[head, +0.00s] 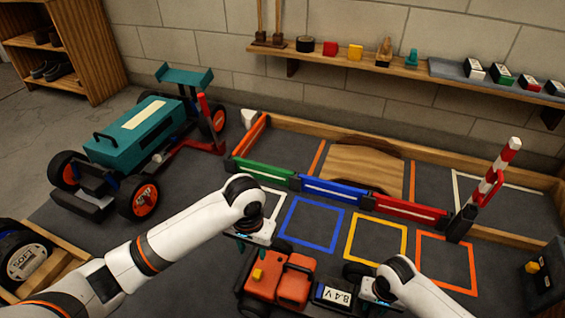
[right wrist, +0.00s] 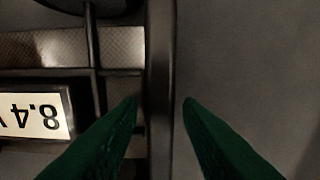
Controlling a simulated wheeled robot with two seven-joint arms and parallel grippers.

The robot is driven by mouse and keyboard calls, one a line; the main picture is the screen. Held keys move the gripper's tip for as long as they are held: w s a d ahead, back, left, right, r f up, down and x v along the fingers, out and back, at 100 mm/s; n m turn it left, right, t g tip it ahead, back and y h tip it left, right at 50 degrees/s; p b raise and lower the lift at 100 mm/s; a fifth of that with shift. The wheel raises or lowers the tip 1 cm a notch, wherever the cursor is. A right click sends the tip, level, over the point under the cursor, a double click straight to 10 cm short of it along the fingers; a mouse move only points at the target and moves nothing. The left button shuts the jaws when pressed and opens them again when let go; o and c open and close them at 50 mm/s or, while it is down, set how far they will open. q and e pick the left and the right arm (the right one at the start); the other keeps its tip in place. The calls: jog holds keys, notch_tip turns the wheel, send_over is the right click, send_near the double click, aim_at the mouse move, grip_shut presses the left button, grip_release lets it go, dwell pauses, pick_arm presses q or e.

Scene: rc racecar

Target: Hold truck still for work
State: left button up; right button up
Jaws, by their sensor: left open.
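The orange-red truck (head: 290,280) sits on the dark mat at the bottom middle of the head view, with black wheels, a yellow block and an 8.4 V battery (head: 334,295) in its bed. The battery label also shows in the right wrist view (right wrist: 38,122). My left gripper (head: 250,240) is above and beside the truck's far left corner; its fingers are mostly hidden. My right gripper (right wrist: 160,102) is open, its green fingers on either side of a dark bar (right wrist: 160,60) at the truck's end. Small gaps show; contact cannot be told.
Blue (head: 311,225), yellow (head: 376,242) and orange (head: 446,262) outlined squares lie empty behind the truck. Green, blue and red low barriers (head: 345,193) stand beyond them. A teal-bodied buggy (head: 140,130) stands at left. A striped post (head: 495,175) stands at right.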

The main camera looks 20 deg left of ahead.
jog(key=shift+o, duration=0.7)
notch_tip(320, 180, up, 12)
